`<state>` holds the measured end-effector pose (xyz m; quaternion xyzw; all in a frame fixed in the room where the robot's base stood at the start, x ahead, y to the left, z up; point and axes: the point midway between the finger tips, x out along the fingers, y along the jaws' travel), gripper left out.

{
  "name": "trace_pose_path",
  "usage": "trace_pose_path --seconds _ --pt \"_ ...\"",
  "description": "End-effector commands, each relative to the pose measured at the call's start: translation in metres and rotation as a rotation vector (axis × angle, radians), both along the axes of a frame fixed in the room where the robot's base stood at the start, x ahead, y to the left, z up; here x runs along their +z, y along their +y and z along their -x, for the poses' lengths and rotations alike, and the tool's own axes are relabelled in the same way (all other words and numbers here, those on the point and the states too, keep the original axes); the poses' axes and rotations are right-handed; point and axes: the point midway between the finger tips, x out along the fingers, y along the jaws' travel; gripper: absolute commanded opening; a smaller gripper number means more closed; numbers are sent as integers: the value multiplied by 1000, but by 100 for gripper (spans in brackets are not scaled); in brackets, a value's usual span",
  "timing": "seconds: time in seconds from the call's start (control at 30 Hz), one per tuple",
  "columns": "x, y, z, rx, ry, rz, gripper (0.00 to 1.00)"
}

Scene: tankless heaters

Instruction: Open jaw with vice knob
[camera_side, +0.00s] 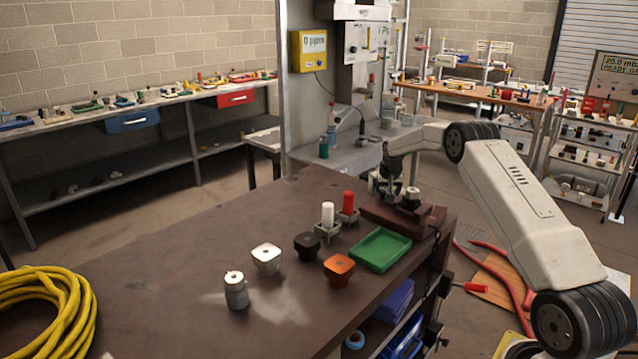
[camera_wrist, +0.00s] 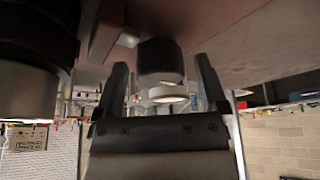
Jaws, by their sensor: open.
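The vice (camera_side: 432,222), a low reddish-brown block, sits at the right end of the brown bench. A small dark fitting with a pale top (camera_side: 411,199) stands on it. My gripper (camera_side: 383,188) is at the vice's back left side, partly hidden by my own wrist in the side view. In the wrist view my gripper (camera_wrist: 162,88) is open, with one finger on each side of a dark cylindrical part with pale rings (camera_wrist: 161,68). Gaps show between fingers and part. I cannot tell for sure whether this part is the vice knob.
A green tray (camera_side: 381,250) lies in front of the vice. Red (camera_side: 348,202) and white (camera_side: 327,214) cylinders stand in holders left of it.

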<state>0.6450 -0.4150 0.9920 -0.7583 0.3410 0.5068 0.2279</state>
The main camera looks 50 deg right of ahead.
Motion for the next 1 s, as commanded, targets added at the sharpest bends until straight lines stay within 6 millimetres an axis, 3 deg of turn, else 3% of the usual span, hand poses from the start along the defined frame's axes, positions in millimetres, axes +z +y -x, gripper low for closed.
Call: trace_pose_path --seconds 0.27,0.7,1.0 --pt "12 3 3 0 -1 1 92" --pt "55 17 15 0 -1 1 92" --pt "71 22 19 0 0 0 92"
